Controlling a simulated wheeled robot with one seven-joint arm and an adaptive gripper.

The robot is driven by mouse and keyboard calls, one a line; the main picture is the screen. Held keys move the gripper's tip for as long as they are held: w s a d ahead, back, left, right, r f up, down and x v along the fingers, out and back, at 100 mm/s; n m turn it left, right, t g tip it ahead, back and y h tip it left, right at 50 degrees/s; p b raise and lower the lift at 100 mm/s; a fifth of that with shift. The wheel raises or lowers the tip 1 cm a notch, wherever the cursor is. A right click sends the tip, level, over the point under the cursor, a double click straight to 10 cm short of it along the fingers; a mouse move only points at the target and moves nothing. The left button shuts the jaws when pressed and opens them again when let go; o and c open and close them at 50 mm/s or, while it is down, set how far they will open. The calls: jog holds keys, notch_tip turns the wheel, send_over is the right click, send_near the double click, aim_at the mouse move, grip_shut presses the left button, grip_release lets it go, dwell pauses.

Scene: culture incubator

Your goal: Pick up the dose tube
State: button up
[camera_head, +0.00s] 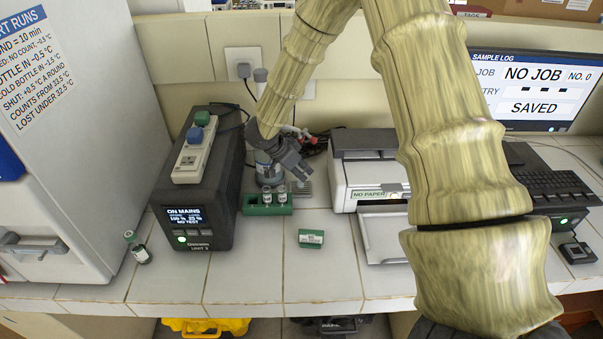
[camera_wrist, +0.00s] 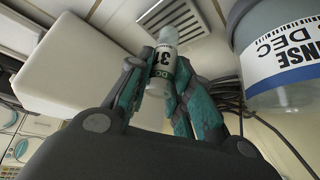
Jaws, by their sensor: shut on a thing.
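In the head view my gripper (camera_head: 297,168) is above and just behind a small green rack (camera_head: 267,210).
A clear rinse bottle (camera_wrist: 285,60) is close to my gripper on the right. A dark power unit (camera_head: 195,215) stands left of the rack, a printer (camera_head: 370,175) right. The front counter is mostly clear.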

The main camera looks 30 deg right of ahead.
jog(key=s+a+b, duration=0.1)
jog(key=s+a, duration=0.1)
jog(key=s, duration=0.1)
jog(key=s+a+b, duration=0.1)
jog(key=s+a, duration=0.1)
jog(key=s, duration=0.2)
jog(key=s+a+b, duration=0.1)
jog(key=s+a, duration=0.1)
jog(key=s, duration=0.1)
jog(key=shift+s+a, duration=0.35)
jog(key=shift+s, duration=0.05)
notch_tip(320, 180, up, 14)
jog(key=b, duration=0.1)
